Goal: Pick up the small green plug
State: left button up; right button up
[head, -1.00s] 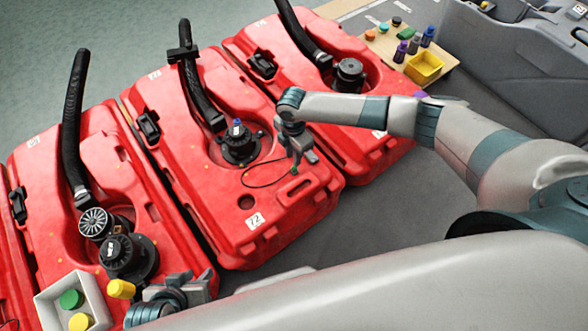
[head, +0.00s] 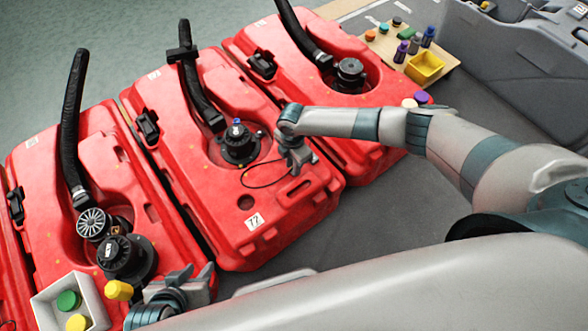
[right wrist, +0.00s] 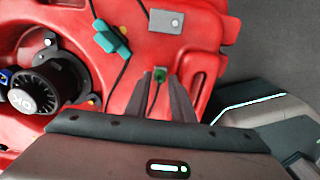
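The small green plug (right wrist: 160,75) shows in the right wrist view, over the red tank near its light square label. A thin dark cable runs from it. My right gripper (right wrist: 162,84) has its fingers apart, one on each side of the plug's near end; I see no clear contact. In the head view this gripper (head: 298,158) is above the front of the middle red tank (head: 225,170) and hides the plug. My left gripper (head: 185,280) is at the bottom left beside a yellow cap (head: 118,290); its finger opening is unclear.
A black cap assembly (head: 238,143) stands on the middle tank, with a thin cable loop. A teal piece (right wrist: 112,42) on a cable lies near the plug. A white box (head: 45,312) holds green and yellow caps. A board (head: 445,66) with a yellow bin is at upper right.

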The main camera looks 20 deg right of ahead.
jog(key=shift+f, duration=0.25)
grip_shut()
jog(key=shift+r, duration=0.1)
